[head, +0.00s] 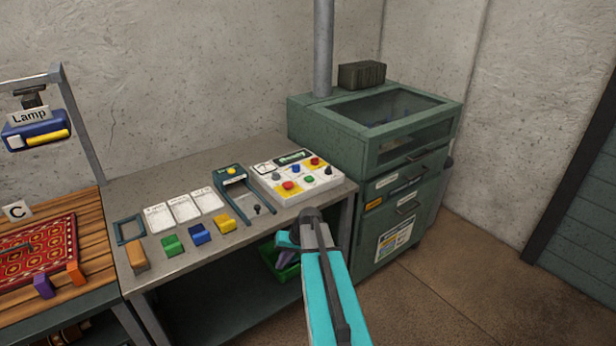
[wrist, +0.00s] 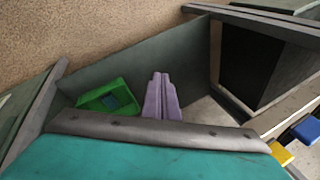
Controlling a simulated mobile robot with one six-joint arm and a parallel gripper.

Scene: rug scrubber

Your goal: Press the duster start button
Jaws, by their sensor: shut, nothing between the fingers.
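A white control panel (head: 262,180) with several red, blue and green buttons and yellow patches lies on the grey table. Its labels are too small to read, so I cannot tell which button is the duster start. My gripper (head: 283,260) hangs low in front of the table's front edge, below and apart from the panel. Its lilac fingers also show in the wrist view (wrist: 161,95), shut and empty. The panel's buttons cannot be made out in the wrist view.
A green cabinet (head: 330,142) with a glass top stands right of the table (head: 185,245). A green bin (wrist: 90,101) sits below the table, near my gripper in the picture. Coloured blocks and cards lie left of the panel. Floor at right is clear.

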